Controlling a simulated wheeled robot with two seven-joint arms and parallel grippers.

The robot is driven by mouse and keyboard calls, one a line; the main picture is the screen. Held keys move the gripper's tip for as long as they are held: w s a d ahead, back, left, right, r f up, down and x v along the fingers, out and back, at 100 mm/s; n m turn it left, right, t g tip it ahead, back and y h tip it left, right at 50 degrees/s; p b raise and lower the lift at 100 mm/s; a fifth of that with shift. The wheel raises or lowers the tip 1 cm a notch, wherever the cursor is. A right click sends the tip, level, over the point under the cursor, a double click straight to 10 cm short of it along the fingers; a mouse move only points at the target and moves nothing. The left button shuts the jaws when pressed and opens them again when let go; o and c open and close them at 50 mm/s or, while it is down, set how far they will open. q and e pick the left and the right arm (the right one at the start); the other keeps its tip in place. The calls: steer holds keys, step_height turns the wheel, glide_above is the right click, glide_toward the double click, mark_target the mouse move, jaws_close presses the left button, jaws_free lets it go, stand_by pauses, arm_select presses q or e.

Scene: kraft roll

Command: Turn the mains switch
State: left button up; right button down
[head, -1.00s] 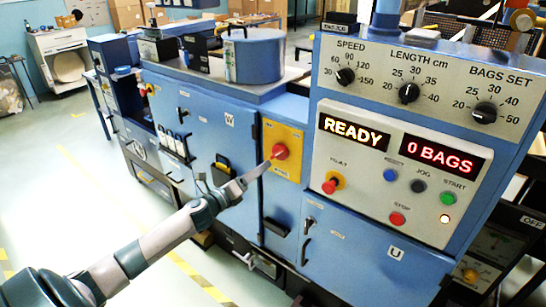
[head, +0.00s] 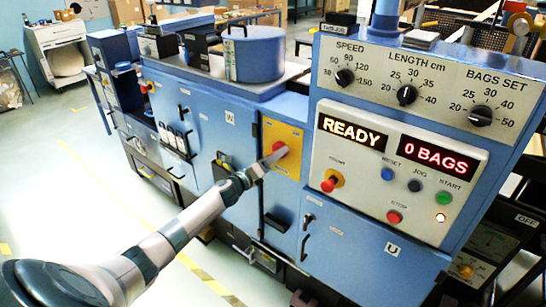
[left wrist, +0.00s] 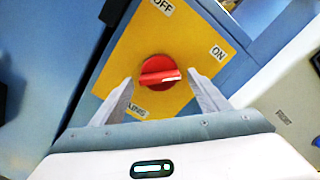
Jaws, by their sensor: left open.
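The mains switch is a red rotary knob (head: 279,148) on a yellow plate (head: 288,170) on the front of the blue machine. In the left wrist view the red knob (left wrist: 160,72) shows a raised grip bar lying nearly level. The plate (left wrist: 188,45) there carries OFF at the top and ON at the right; a lower label is partly covered. My left gripper (left wrist: 163,92) is open, its two fingers on either side of the knob's lower part. Whether they touch it I cannot tell. In the head view the left gripper (head: 272,160) partly covers the knob. My right gripper is not in view.
Right of the plate, a control panel (head: 455,165) reads READY and 0 BAGS, with several buttons and a red knob on yellow (head: 331,181). Black door handles (head: 308,222) stick out below. Open floor (head: 60,190) lies at the left.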

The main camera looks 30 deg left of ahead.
arm_select(q)
steer(key=shift+c, duration=0.6)
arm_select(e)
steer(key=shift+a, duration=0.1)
arm_select(q)
steer(key=c, duration=0.9)
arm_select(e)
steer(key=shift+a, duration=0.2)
arm_select(q)
steer(key=shift+n, duration=0.5)
steer(key=shift+r+n+p, duration=0.15)
steer(key=shift+n+p, duration=0.1)
steer(key=shift+n, duration=4)
steer(key=shift+r+n+p, duration=0.1)
steer(key=shift+n+p, duration=0.15)
steer(key=shift+n, duration=4)
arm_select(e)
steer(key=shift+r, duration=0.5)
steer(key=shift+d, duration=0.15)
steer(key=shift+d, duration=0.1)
